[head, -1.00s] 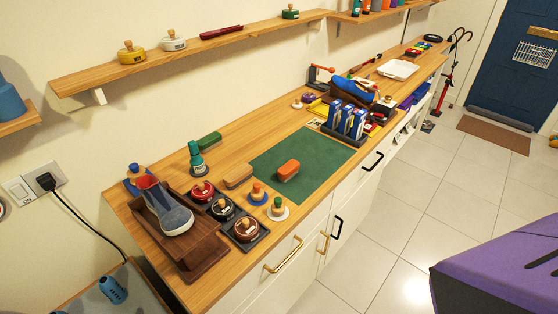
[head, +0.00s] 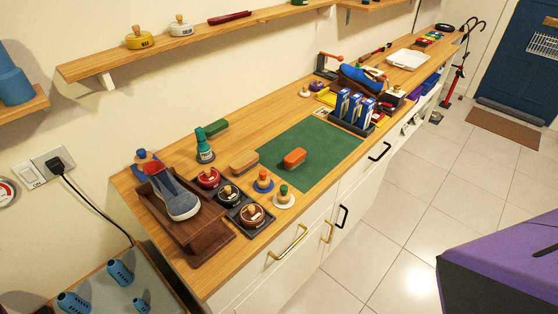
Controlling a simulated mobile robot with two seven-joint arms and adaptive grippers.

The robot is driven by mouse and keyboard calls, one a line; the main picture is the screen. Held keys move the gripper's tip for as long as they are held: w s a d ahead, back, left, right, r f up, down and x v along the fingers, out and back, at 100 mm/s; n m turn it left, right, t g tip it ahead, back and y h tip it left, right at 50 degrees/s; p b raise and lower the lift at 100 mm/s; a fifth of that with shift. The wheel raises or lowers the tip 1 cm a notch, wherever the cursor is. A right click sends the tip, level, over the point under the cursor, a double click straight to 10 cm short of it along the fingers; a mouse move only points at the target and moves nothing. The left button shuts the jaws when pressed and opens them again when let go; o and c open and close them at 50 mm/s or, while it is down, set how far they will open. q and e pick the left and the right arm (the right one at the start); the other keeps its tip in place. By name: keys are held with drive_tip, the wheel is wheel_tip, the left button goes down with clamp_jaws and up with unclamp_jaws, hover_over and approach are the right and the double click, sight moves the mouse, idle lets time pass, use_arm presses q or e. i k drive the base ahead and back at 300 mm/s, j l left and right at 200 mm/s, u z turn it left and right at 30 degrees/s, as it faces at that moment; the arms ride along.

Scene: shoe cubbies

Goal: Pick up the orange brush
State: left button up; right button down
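The orange brush (head: 294,158) is a small rounded block that lies on the green mat (head: 318,139) on the wooden counter, near the mat's left part. Nothing covers it. Neither of my grippers shows in the head view.
Left of the mat lie a tan brush (head: 244,162) and a green brush (head: 215,128). A green bottle (head: 204,146), round tins (head: 252,215), small knobbed pieces (head: 284,196) and a shoe on a wooden stand (head: 172,193) crowd the left end. Blue boxes (head: 354,108) stand right of the mat. A purple-topped block (head: 505,262) fills the lower right.

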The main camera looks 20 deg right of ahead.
sight(295, 158)
drive_tip(key=l+u, duration=0.2)
drive_tip(key=l, duration=0.2)
drive_tip(key=k+l+u, duration=0.25)
drive_tip(key=l, duration=0.15)
drive_tip(key=l+u, duration=0.2)
drive_tip(key=l, duration=0.2)
